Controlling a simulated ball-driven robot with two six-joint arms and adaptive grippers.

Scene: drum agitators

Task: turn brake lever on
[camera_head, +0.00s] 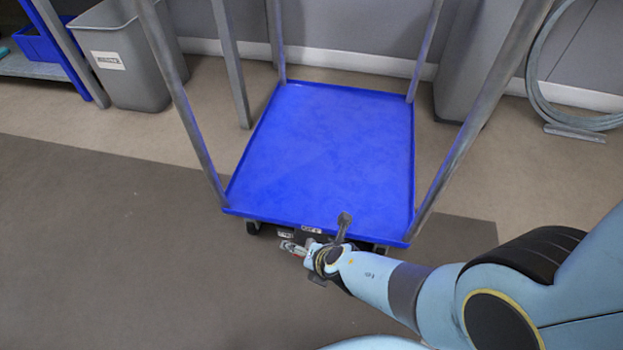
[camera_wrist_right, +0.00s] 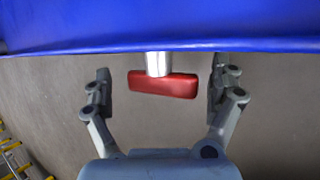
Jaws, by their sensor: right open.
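A blue cart (camera_head: 325,150) with grey corner posts stands ahead of me in the head view. Its near edge also shows across the top of the right wrist view (camera_wrist_right: 60,35). The brake lever (camera_wrist_right: 175,85) is a red bar on a silver stem under the cart edge. My right gripper (camera_wrist_right: 160,82) is open, with one finger on each side of the red bar. There is a gap on the left side, and a smaller gap on the right. In the head view my right gripper (camera_head: 292,247) is at the cart's near edge. My left gripper is not in view.
A grey bin (camera_head: 122,60) and a blue crate (camera_head: 42,42) stand at the back left. A coiled hose (camera_head: 560,110) is at the right wall. Yellow-marked items (camera_wrist_right: 12,160) lie at the lower left of the wrist view. The floor left of the cart is clear.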

